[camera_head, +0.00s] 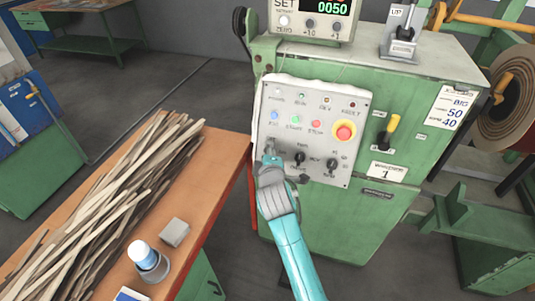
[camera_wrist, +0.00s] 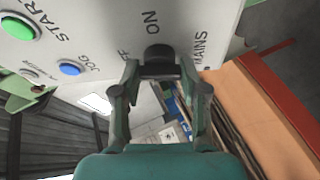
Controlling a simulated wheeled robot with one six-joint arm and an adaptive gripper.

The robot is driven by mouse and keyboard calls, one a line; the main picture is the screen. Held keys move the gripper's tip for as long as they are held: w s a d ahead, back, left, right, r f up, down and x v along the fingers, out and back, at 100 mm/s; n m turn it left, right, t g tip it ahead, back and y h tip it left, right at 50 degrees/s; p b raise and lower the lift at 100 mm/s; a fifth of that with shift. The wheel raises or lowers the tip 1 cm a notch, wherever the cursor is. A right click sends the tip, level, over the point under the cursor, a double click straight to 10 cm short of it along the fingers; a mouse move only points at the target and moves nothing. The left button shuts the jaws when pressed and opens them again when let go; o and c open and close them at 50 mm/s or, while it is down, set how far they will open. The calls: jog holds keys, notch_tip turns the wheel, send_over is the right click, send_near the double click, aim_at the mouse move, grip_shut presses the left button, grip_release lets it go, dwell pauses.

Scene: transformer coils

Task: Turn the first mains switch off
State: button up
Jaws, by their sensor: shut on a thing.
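The mains switch is a black knob (camera_wrist: 158,52) on the pale control panel (camera_wrist: 95,30), next to the printed words MAINS and ON in the wrist view. The OFF label is partly covered by a finger. My gripper (camera_wrist: 158,70) is shut on this knob, one finger on each side. In the head view my gripper (camera_head: 270,158) is at the lower left of the panel (camera_head: 340,105) and hides the knob. How far the knob is turned is hard to tell.
Two more black knobs (camera_head: 299,159) (camera_head: 332,164) sit to the right. Above are blue, green and red buttons and a red emergency stop (camera_head: 345,131) on yellow. A bench (camera_head: 222,145) with wooden strips (camera_head: 110,200) stands close on the left.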

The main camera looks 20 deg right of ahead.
jog(key=shift+n, duration=0.6)
jog(key=shift+g, duration=0.3)
jog(key=o, duration=1.2)
jog(key=shift+c, duration=0.2)
jog(key=v, duration=1.2)
jog(key=shift+d, duration=0.1)
